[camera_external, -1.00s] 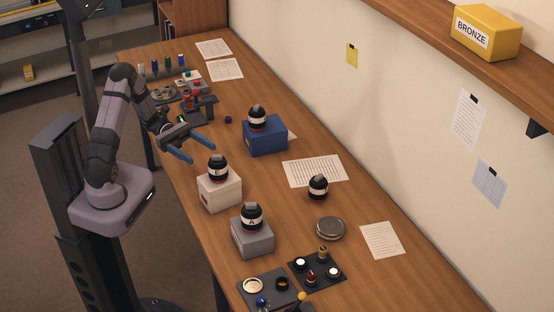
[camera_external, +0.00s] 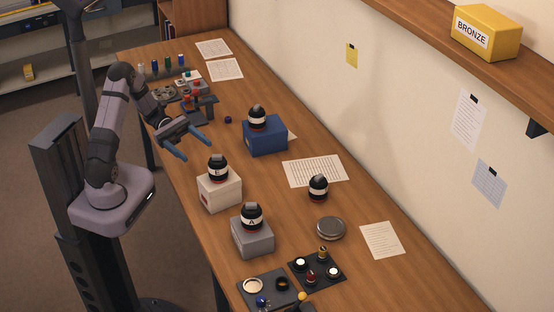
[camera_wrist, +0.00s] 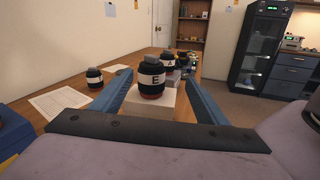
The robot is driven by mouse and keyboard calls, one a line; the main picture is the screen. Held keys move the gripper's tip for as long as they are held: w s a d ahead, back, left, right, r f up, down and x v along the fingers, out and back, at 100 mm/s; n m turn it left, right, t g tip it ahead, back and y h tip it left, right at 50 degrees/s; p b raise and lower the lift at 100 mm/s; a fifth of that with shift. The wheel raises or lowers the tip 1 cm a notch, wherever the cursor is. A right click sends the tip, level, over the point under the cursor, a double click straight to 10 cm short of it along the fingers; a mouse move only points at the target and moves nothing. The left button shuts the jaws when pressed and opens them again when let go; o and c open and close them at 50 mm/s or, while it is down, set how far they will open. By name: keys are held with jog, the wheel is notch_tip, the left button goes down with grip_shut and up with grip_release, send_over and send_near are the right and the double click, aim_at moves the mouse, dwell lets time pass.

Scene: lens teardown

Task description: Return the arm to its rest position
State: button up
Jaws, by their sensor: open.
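My gripper (camera_external: 195,147) is open and empty, with its two blue fingers spread apart over the near-left edge of the wooden table (camera_external: 290,215). My arm is folded up from its base at the left. In the wrist view, my gripper (camera_wrist: 158,95) frames a black lens with a white band marked E (camera_wrist: 152,80) between its fingers, some distance ahead. That lens (camera_external: 218,168) stands on a white box (camera_external: 220,192). A lens marked A (camera_external: 252,215) stands on a grey box (camera_external: 253,238).
Another lens (camera_external: 257,117) stands on a blue box (camera_external: 265,137), and one lens (camera_external: 318,188) stands on the table. Dark trays (camera_external: 317,270) with small parts lie at the near end. Tools and bottles (camera_external: 170,65) stand at the far end. A yellow BRONZE box (camera_external: 486,32) sits on the wall shelf.

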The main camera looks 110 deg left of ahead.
jog(key=w+d+r+m+g+h+p, duration=0.1)
jog(key=w+d+r+m+g+h, duration=0.1)
jog(key=d+r+m+g+h, duration=0.3)
jog(key=w+d+f+m+g+y+p, duration=0.1)
jog(key=d+f+m+g+y, duration=0.3)
jog(key=d+m, duration=0.6)
jog(key=w+d+f+m+g+y+p, duration=0.1)
jog(key=d+f+m+g+y+p, duration=0.3)
jog(key=d+m+y, duration=0.5)
jog(key=d+m+g, duration=0.2)
jog(key=m, duration=0.3)
jog(key=shift+d+f+g, duration=0.15)
jog(key=shift+f+g, duration=0.25)
